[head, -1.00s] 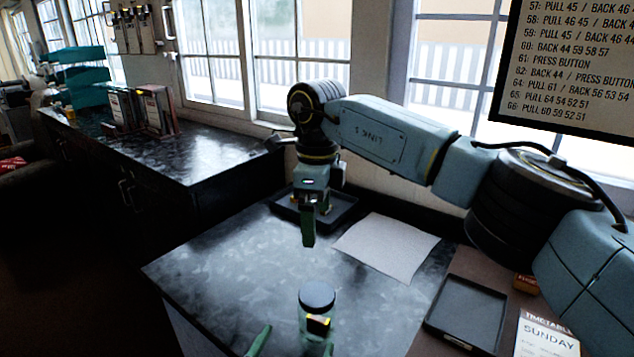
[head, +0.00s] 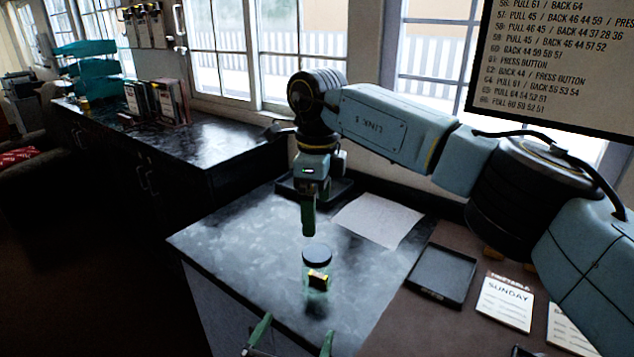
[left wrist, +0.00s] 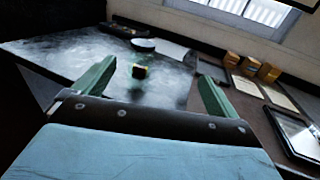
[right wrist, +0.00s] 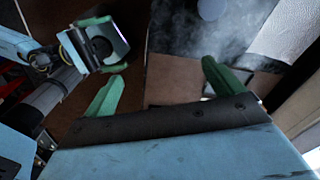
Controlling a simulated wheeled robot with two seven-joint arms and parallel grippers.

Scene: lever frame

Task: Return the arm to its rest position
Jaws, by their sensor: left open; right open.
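My right arm comes in from the right in the head view and reaches across above the counter. Its gripper (head: 308,212) points down over the dark counter (head: 240,235), open and empty; the right wrist view shows its two green fingers (right wrist: 160,85) spread with nothing between them. My left gripper (head: 293,340) is at the bottom edge of the head view, fingers apart. A small yellow and dark item (head: 318,279) shows at the jar.
A white paper sheet (head: 380,220) and a black tray (head: 442,274) lie right of the jar. Another dark tray (head: 325,190) is behind my right gripper. A "SUNDAY" timetable card (head: 506,300) lies farther right. A lettered board (head: 560,70) hangs upper right. The counter's left part is bare.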

